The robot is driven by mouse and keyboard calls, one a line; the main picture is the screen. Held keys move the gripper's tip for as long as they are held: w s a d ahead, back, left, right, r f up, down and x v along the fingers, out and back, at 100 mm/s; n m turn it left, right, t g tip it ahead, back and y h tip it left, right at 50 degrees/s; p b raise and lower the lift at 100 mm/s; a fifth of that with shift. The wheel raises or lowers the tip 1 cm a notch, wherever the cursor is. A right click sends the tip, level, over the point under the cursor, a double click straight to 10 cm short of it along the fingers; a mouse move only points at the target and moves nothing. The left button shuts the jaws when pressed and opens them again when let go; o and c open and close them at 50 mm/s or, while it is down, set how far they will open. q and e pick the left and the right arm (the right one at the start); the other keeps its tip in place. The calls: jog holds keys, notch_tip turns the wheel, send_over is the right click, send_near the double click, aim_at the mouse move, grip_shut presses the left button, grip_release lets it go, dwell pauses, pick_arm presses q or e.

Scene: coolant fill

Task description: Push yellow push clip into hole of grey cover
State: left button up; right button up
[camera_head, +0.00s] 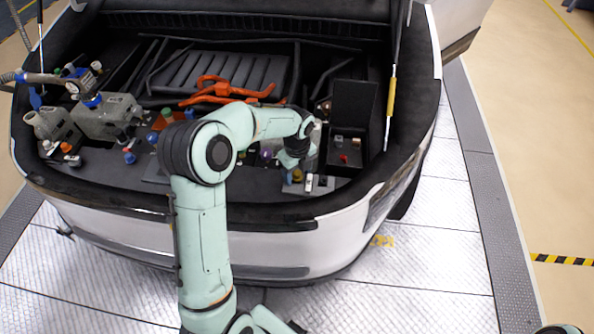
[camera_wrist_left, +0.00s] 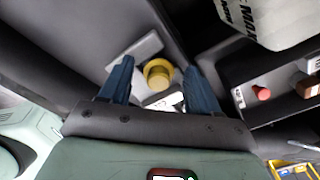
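The yellow push clip (camera_wrist_left: 158,73) shows in the left wrist view as a round yellow cap on a light grey cover (camera_wrist_left: 135,52). My left gripper (camera_wrist_left: 159,63) is open, with one blue finger on each side of the clip and a gap to each. In the head view the left gripper (camera_head: 291,177) reaches down at the front right of the car's engine bay, over the grey cover (camera_head: 318,187). The clip is small there and mostly hidden by the gripper. Whether the clip is seated in the hole cannot be told. My right gripper is not in view.
A black open box (camera_head: 352,110) with small red and white parts stands just right of the gripper. Orange-red hoses (camera_head: 225,92) lie behind it. Grey housings (camera_head: 105,115) and several coloured caps fill the left side. A hood strut (camera_head: 390,95) rises at the right.

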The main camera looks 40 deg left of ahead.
aim_at(297, 172)
pick_arm(q)
notch_tip(297, 172, up, 13)
jog(key=p, duration=0.1)
jog(key=shift+r, duration=0.2)
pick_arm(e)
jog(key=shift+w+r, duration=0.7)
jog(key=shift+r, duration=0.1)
